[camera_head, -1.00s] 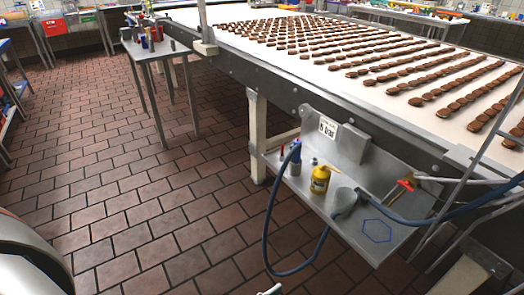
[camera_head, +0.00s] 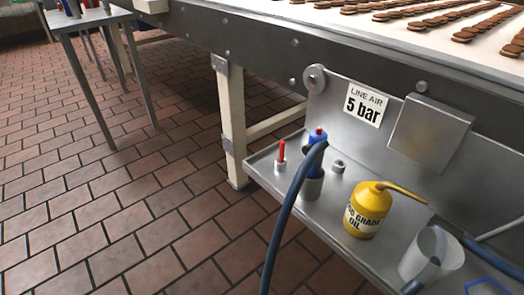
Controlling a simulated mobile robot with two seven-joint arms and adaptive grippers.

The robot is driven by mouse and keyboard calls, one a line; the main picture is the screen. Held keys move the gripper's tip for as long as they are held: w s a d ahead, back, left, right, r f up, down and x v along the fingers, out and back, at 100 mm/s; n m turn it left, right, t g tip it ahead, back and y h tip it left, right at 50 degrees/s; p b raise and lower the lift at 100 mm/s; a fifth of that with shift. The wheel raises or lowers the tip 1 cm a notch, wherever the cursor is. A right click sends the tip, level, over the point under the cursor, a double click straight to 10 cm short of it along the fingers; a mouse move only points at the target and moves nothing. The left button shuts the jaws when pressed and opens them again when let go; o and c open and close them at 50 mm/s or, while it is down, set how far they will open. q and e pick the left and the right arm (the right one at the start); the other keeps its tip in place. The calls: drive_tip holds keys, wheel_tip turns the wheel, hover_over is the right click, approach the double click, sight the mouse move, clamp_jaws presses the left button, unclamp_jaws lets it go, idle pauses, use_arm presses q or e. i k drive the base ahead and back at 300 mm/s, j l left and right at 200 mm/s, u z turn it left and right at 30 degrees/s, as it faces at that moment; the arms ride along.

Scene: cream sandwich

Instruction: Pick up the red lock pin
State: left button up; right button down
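The red lock pin (camera_head: 282,151) stands upright in a small grey metal holder (camera_head: 280,167) at the far left end of the steel shelf (camera_head: 262,171). Its red upper part is clear to see and its lower end is hidden in the holder. Neither of my grippers shows in the head view.
Right of the pin, a blue-topped part (camera_head: 317,138) stands in a grey cup, with a blue hose (camera_head: 283,226) in front.

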sight(283, 143)
drive_tip(key=i+j, duration=0.15)
drive_tip(key=j, duration=0.2)
drive_tip(key=i+j, duration=0.2)
drive_tip(key=j, duration=0.15)
drive_tip(key=i+j, duration=0.15)
drive_tip(key=j, duration=0.25)
drive_tip(key=i+j, duration=0.15)
drive_tip(key=j, duration=0.2)
